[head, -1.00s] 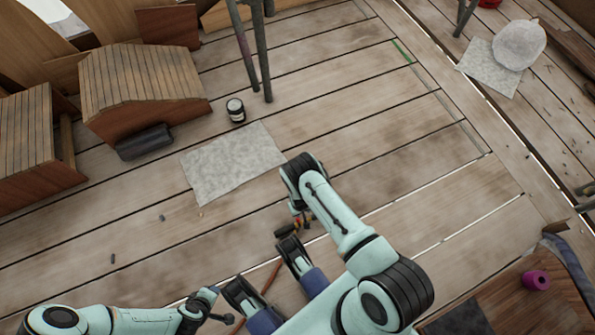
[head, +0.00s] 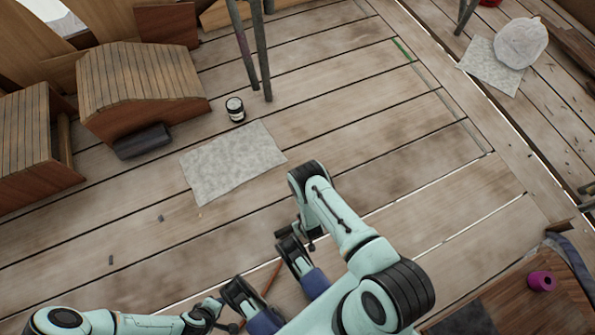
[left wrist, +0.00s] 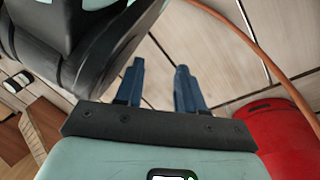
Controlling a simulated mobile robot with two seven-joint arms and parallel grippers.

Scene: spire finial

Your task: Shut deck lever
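I cannot make out a deck lever in either view. My left gripper (left wrist: 160,85) shows in the left wrist view with two blue fingers apart and nothing between them; planks lie beyond. In the head view my left arm comes in at the bottom left, and its fingers are not clear there. My right arm bends down near the middle of the head view. Its hand (head: 303,234) is small, dark and partly covered by my own parts, so its fingers cannot be read.
A grey sheet (head: 233,162) and a dark jar (head: 235,109) lie on the planks. A wooden roofed box (head: 140,85) stands at upper left. Poles (head: 250,50) stand at top. In the left wrist view, a red rounded object (left wrist: 285,135) and an orange hose (left wrist: 235,28) are close by.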

